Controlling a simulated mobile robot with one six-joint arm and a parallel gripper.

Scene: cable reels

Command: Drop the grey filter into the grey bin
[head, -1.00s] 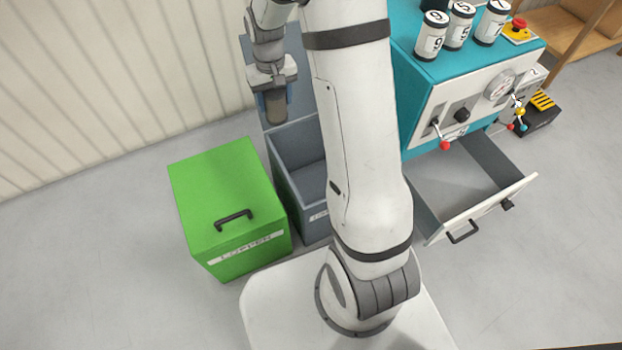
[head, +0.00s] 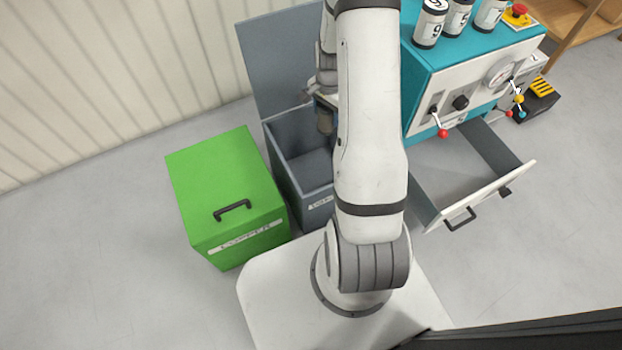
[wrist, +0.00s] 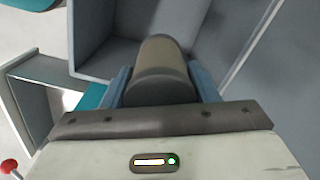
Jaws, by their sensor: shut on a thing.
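The grey filter (wrist: 160,75) is a grey-brown cylinder between the two blue fingers of my gripper (wrist: 162,88) in the wrist view. My gripper is shut on it. In the head view the filter (head: 324,120) hangs at the grey bin's opening, and my arm hides most of my gripper. The grey bin (head: 285,170) is open, with its lid (head: 275,65) standing up against the wall side. The part of its inside that shows looks empty. Its right side is hidden behind my arm.
A green bin (head: 225,190) with a shut lid and black handle stands left of the grey bin. A teal machine (head: 425,70) with several numbered canisters (head: 430,25) on top stands to the right. Its drawer (head: 480,200) is pulled out.

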